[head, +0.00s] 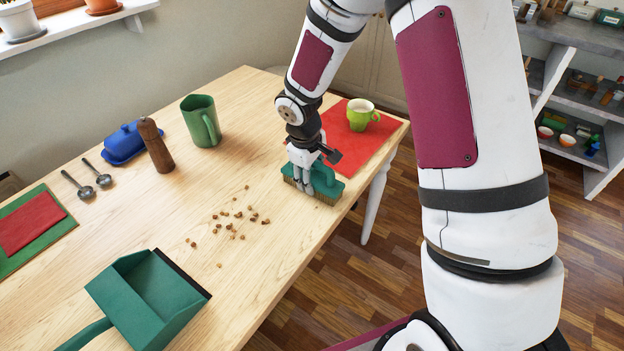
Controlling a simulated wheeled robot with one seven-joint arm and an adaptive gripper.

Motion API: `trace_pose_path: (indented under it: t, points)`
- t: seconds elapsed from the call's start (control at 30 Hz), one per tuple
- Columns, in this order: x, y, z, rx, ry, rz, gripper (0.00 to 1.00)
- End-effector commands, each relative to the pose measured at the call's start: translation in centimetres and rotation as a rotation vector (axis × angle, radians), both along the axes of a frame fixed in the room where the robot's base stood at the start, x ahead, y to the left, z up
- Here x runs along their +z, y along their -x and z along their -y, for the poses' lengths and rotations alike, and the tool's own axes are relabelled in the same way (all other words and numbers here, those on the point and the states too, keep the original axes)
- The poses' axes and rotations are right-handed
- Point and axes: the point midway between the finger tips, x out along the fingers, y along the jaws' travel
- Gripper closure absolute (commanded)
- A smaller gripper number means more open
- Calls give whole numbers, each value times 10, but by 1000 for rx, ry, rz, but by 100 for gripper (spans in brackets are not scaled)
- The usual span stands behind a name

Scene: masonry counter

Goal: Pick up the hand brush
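The hand brush (325,188) is green with tan bristles. It lies upright, bristles down, near the right edge of the wooden table in the head view. My gripper (304,183) points down at the brush's left part, its fingers at the level of the green body and partly covering it. From this one view I cannot tell whether the fingers are closed on the brush or only beside it.
A red mat (352,146) with a green cup (362,115) lies just behind the brush. Crumbs (238,222) are scattered left of it. A green dustpan (148,296) is at the front. A green pitcher (201,121) and pepper mill (156,146) stand farther back.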

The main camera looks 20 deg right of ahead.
Motion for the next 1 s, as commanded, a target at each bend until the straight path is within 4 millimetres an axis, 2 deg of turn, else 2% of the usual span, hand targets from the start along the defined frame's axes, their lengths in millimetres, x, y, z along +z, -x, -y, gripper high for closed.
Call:
trace_pose_path:
  t: [0.03, 0.1, 0.47, 0.63, 0.77, 1.0]
  points:
    - [0, 0, 0, 0, -1, -1, 75]
    - [0, 0, 0, 0, -1, -1, 88]
    - [3, 0, 0, -1, 0, 0, 88]
    - [18, 0, 0, -1, 0, 2, 88]
    - [37, 0, 0, -2, -1, 2, 88]
    - [41, 53, -15, 5, 2, -2, 88]
